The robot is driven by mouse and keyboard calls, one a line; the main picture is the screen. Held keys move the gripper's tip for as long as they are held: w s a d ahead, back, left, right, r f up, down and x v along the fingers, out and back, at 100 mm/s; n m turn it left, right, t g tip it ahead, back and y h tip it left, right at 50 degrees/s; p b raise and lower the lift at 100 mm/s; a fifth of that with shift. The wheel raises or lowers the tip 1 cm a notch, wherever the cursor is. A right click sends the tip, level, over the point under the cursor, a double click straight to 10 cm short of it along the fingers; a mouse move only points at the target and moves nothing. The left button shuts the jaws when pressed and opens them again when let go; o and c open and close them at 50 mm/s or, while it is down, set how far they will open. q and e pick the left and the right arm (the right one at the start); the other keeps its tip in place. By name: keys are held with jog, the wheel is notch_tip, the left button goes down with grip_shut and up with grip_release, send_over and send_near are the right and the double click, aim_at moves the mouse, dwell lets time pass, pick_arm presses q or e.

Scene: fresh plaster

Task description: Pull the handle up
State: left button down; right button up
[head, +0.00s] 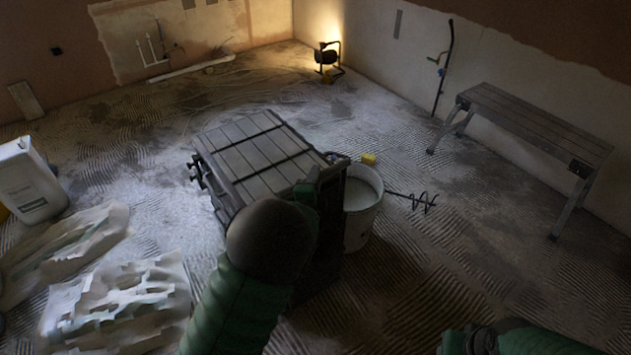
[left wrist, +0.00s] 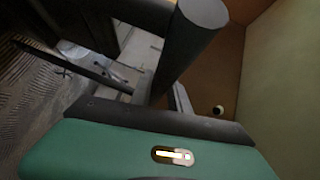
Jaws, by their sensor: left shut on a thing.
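A dark box-like unit with a grey slatted top (head: 245,160) stands in the middle of the floor in the head view. My left gripper (head: 318,184) is at its near right edge, with my arm covering that corner. In the left wrist view a thick dark round bar (left wrist: 188,45), which looks like the handle, rises close in front of the green gripper body. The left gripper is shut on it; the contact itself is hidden. My right gripper (head: 468,341) is low at the bottom right of the head view, away from the unit; its fingers are not clear.
A white bucket (head: 360,215) stands close against the unit's right side, with a whisk-like mixer (head: 420,202) beside it. A bench (head: 535,125) is at right, a lit lamp (head: 327,57) at the back.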

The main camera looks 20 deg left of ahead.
pick_arm(q)
jog(key=shift+r, duration=0.15)
jog(key=c, duration=1.3)
grip_release()
jog(key=shift+o, duration=0.2)
jog(key=s+d+r+p, duration=0.2)
jog(key=s+p, duration=0.9)
jog(key=s, duration=0.5)
jog(key=shift+s, duration=0.3)
jog(key=shift+r, duration=0.1)
jog(key=shift+w+p, duration=0.1)
jog(key=shift+p, duration=0.2)
